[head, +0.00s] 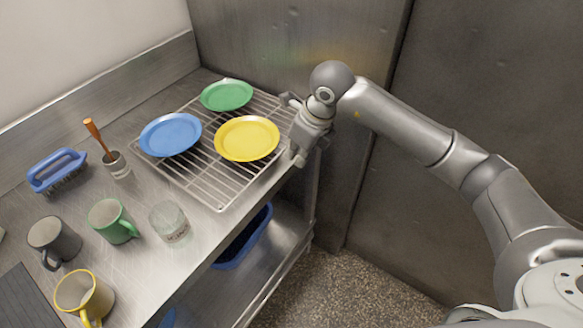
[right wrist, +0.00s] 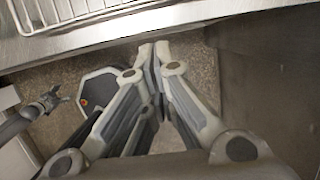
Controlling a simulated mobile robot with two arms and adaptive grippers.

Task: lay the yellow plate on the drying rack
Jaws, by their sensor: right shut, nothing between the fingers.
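The yellow plate (head: 247,138) lies face up on the wire drying rack (head: 219,190), near the rack's right side. A blue plate (head: 170,134) and a green plate (head: 227,95) lie on the same rack. My right gripper (head: 298,158) is just right of the yellow plate, at the counter's edge, and does not hold it. In the right wrist view its fingertips (right wrist: 155,48) are together and empty, with the rack (right wrist: 70,12) at the top left. My left gripper (right wrist: 52,99) shows small at the left of that view; its opening is unclear.
On the counter left of the rack are a blue brush (head: 57,168), a small pot with a wooden-handled tool (head: 117,164), a glass (head: 169,221), and grey, green (head: 110,219) and yellow mugs. A blue bin (head: 246,240) sits on the lower shelf. Metal wall panels stand behind.

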